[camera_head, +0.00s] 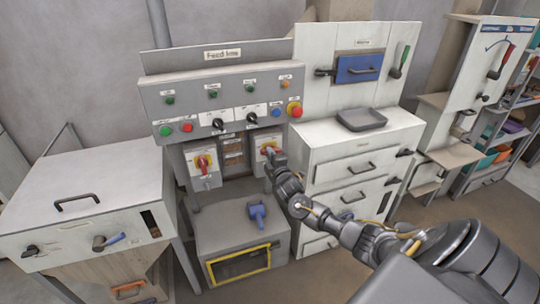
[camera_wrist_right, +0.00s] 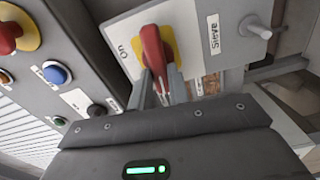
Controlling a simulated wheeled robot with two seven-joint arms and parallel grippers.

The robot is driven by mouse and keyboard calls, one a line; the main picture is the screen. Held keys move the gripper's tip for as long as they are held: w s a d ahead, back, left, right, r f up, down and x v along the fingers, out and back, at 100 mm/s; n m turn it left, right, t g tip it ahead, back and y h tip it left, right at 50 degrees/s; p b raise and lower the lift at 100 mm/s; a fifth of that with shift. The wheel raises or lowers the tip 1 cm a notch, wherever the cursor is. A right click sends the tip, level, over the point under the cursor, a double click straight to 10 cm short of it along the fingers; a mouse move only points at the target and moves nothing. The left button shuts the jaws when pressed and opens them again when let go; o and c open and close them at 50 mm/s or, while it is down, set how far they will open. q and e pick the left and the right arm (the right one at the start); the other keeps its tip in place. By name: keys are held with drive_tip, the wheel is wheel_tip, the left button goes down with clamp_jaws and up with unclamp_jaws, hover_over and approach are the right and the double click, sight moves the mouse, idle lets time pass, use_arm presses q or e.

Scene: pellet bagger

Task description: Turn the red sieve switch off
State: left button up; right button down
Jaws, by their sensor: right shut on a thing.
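The sieve switch is a red handle (camera_wrist_right: 152,48) on a yellow plate, on a pale box (camera_wrist_right: 205,30) marked "Sieve" and "On" in the right wrist view. In the head view its box (camera_head: 262,168) hangs below the right end of the control panel (camera_head: 175,98), partly hidden by my gripper. My right gripper (camera_head: 271,161) is at the front of this box. In the right wrist view my right gripper (camera_wrist_right: 162,94) is shut on the red handle's near end. The handle's exact angle is hard to judge. My left gripper is out of view.
Above are a red emergency stop (camera_head: 294,109) and a blue button (camera_head: 276,112), close beside my gripper. A white drawer cabinet (camera_head: 330,145) stands to the right.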

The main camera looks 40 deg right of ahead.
drive_tip(key=shift+n, duration=0.6)
drive_tip(key=c, duration=1.3)
unclamp_jaws()
drive_tip(key=shift+w, duration=0.1)
drive_tip(key=shift+f, duration=0.1)
drive_tip(key=b+v, duration=0.2)
drive_tip(key=v, duration=0.9)
drive_tip(key=shift+w, duration=0.1)
